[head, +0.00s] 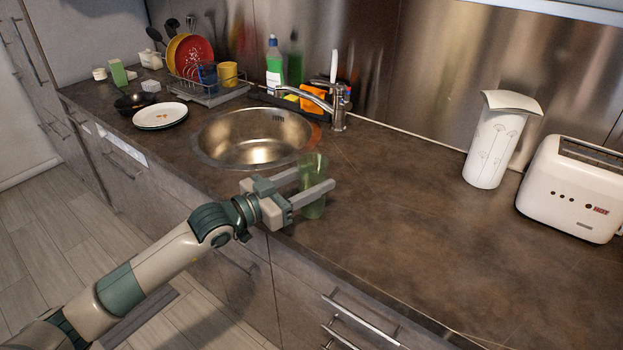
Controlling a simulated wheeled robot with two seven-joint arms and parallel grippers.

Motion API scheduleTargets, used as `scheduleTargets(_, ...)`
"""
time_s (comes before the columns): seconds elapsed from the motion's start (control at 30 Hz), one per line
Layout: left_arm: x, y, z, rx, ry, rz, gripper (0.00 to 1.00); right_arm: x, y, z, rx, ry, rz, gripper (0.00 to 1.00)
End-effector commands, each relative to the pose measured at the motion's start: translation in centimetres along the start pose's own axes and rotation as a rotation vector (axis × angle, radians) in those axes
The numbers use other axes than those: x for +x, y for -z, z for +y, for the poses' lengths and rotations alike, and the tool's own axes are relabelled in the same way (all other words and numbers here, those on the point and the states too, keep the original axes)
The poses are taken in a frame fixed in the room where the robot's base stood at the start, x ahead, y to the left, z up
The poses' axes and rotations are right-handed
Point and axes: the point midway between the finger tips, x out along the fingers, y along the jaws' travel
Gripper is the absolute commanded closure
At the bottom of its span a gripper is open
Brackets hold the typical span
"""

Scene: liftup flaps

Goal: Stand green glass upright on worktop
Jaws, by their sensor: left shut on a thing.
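The green glass (314,170) is translucent and looks upright, over the worktop just right of the sink, near the front edge. My left gripper (313,181) comes in from the left, level, with its two fingers on either side of the glass, shut on it. The glass's lower part shows below the fingers; I cannot tell whether its base touches the worktop (410,220). My right gripper is not in view.
A white patterned canister (491,145) and a toaster (572,190) stand at the right. A dish rack (210,92) and plates (160,115) are at the far left. The worktop right of the glass is clear.

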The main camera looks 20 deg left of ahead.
Motion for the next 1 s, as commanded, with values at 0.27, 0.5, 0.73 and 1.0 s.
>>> scheduleTargets(0.27,0.0,-0.2,0.0,0.0,0.0,0.0,0.34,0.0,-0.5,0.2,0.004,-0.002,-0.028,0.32)
scheduleTargets(0.5,0.0,-0.2,0.0,0.0,0.0,0.0,0.32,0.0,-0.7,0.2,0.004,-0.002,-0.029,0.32)
scheduleTargets(0.73,0.0,0.0,0.0,0.0,0.0,0.0,0.32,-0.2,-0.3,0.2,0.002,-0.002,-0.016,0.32)
scheduleTargets(1.0,-2.4,-0.3,0.0,0.001,0.001,-0.002,0.32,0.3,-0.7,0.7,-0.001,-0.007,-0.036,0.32)
